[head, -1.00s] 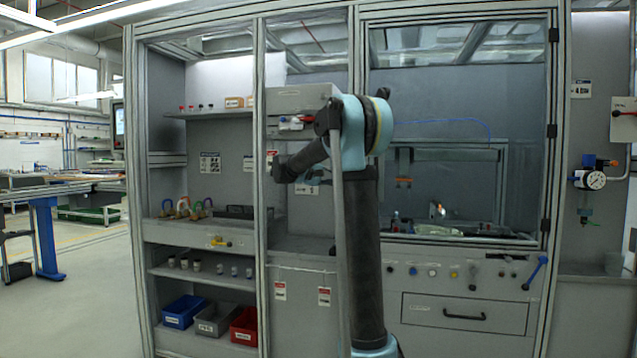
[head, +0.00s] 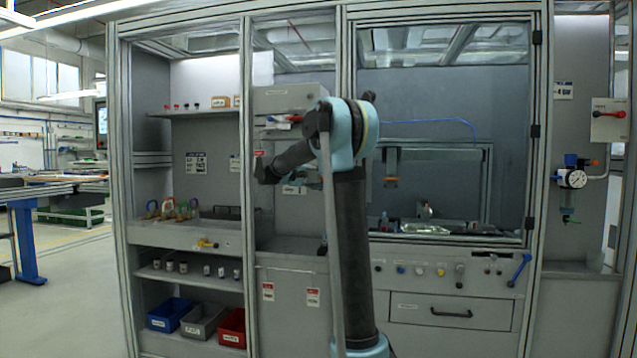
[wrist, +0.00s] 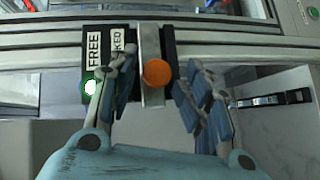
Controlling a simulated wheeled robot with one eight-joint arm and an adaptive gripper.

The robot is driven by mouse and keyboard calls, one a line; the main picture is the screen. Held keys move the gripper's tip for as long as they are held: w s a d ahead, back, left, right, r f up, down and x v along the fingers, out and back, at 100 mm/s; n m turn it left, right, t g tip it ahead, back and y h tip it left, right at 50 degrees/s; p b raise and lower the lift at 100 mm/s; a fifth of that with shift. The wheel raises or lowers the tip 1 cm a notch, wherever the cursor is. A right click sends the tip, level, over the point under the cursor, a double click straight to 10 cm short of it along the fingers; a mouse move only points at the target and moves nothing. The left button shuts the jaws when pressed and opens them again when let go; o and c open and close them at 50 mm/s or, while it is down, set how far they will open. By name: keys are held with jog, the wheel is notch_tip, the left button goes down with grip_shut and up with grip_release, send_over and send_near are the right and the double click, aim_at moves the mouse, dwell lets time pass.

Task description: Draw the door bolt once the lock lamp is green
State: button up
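In the wrist view the door bolt is a metal bar with a round orange knob (wrist: 157,73), mounted on a dark plate. A label (wrist: 94,48) beside it reads FREE, with a second, partly hidden word ending in "KED". The lock lamp (wrist: 90,87) glows with a white centre and green rim, left of the bolt and beside a finger. My gripper (wrist: 161,77) is open, with one finger on each side of the knob; gaps show between knob and fingers. In the head view my arm stands before the cabinet, and I cannot make out the bolt there.
A glazed door (head: 450,100) fills the cabinet's right bay. Knobs, a blue lever (head: 520,269) and a drawer (head: 451,312) sit below it. Left shelves hold padlocks and several bins (head: 231,328). A gauge (head: 577,179) is at right. Floor at far left is clear.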

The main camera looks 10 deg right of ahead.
jog(key=shift+d+r, duration=0.1)
jog(key=shift+s+a, duration=0.15)
jog(key=shift+a, duration=0.2)
jog(key=v, duration=1.1)
jog(key=shift+a, duration=0.2)
jog(key=shift+d, duration=0.1)
